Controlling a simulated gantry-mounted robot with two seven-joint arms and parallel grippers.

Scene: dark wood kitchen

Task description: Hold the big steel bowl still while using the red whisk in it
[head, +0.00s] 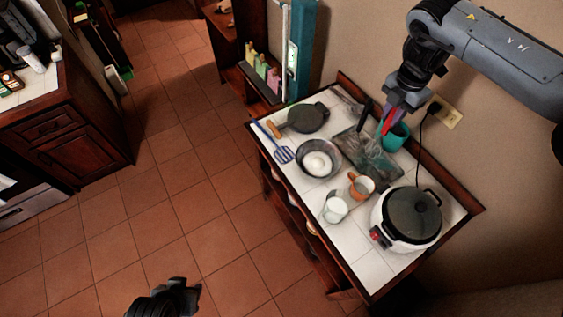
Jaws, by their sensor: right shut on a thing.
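The steel bowl (304,169) stands on the white tiled top of the side table and holds something white. My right gripper (393,112) is at the back of the table, to the right of the bowl and apart from it. It is shut on the red whisk (387,124), whose wire end points down over the dark tray and beside the teal mug. My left gripper (184,289) is at the bottom of the view, over the floor and away from the table. Whether its fingers are open or shut does not show clearly.
Near the bowl are a dark pan (307,117), a blue spatula (282,152), a dark tray (352,147), a teal mug (393,139), an orange mug (361,185), a white cup (335,208) and a rice cooker (409,220) with a cord. Open floor lies left.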

